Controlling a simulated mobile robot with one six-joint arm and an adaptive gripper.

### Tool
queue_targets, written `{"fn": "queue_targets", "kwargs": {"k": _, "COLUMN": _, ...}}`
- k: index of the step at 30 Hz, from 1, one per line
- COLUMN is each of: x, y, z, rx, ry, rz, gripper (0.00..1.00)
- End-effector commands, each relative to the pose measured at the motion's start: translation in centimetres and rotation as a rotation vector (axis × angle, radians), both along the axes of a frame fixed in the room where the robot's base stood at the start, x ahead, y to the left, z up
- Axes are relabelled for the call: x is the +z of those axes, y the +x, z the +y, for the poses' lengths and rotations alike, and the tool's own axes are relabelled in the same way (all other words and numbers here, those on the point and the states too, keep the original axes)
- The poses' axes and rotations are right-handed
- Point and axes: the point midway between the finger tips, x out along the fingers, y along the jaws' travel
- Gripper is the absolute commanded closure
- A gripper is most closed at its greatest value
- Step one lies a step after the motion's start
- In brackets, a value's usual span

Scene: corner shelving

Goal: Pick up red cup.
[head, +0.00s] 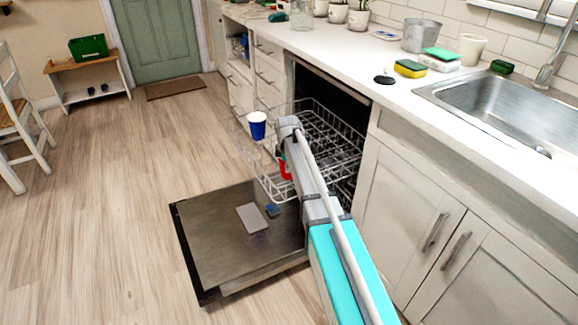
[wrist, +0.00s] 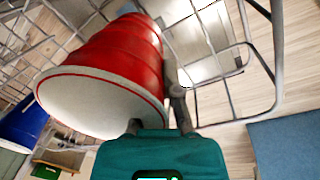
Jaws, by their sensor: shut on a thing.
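The red cup (head: 284,168) is partly hidden behind my arm in the head view, at the dishwasher's upper wire rack (head: 272,187). In the wrist view the red cup (wrist: 125,55) fills the upper left, tilted in the picture, with its pale rim side toward the camera. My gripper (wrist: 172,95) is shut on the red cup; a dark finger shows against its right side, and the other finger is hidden. Rack wires surround the cup in the wrist view. In the head view my arm covers the gripper.
A blue cup (head: 257,125) stands in the rack beside the red one. The open dishwasher door (head: 205,235) lies below, with a grey flat item (head: 252,217) and a small blue item (head: 273,210) on it. The counter (head: 340,60) borders the right; open floor lies left.

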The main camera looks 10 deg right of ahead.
Motion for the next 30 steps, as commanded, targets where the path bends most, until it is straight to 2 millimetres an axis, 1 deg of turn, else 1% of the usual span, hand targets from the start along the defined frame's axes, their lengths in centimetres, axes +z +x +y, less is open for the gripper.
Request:
{"fn": "queue_targets", "kwargs": {"k": 17, "x": 0.2, "y": 0.0, "z": -0.1, "rx": -0.001, "ry": 0.0, "rz": 0.0, "gripper": 1.0}}
{"fn": "queue_targets", "kwargs": {"k": 30, "x": 1.5, "y": 0.0, "z": -0.1, "rx": -0.001, "ry": 0.0, "rz": 0.0, "gripper": 1.0}}
